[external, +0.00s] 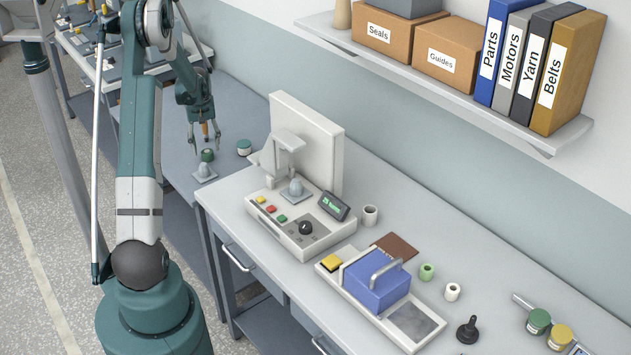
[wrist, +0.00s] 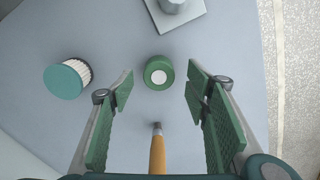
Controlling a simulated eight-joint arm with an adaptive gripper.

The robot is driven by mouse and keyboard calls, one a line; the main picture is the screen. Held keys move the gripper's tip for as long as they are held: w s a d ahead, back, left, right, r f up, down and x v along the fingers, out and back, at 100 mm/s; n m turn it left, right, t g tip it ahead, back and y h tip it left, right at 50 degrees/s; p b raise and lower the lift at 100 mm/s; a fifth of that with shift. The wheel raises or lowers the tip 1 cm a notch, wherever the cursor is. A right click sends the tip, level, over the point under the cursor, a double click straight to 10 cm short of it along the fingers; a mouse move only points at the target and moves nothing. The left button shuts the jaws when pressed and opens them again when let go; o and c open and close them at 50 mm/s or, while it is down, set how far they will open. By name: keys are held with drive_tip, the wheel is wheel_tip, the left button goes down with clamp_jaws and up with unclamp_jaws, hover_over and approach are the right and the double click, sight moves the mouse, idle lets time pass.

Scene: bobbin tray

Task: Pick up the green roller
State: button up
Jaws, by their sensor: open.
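A short green roller (wrist: 152,84) with a pale centre stands on the grey-blue surface in the wrist view. It shows in the external view (external: 207,155) below my gripper (external: 205,138). In the wrist view my gripper (wrist: 160,95) is open, with its green-padded fingers to the left and right of the roller and clear space on both sides. The fingers do not touch the roller. An orange rod with a metal tip (wrist: 157,152) shows between the fingers, nearer the wrist; I cannot tell what bears it.
A teal-topped ribbed cylinder (wrist: 64,80) stands left of the roller, also in the external view (external: 244,148). A grey plate with a post (wrist: 174,18) lies beyond the roller. A machine (external: 308,222) stands on the neighbouring bench, with another small green roller (external: 427,271) farther right.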

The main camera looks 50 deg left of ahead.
sight(223, 155)
drive_tip(key=shift+w+f, duration=0.1)
drive_tip(key=shift+f, duration=1.95)
drive_tip(key=c, duration=1)
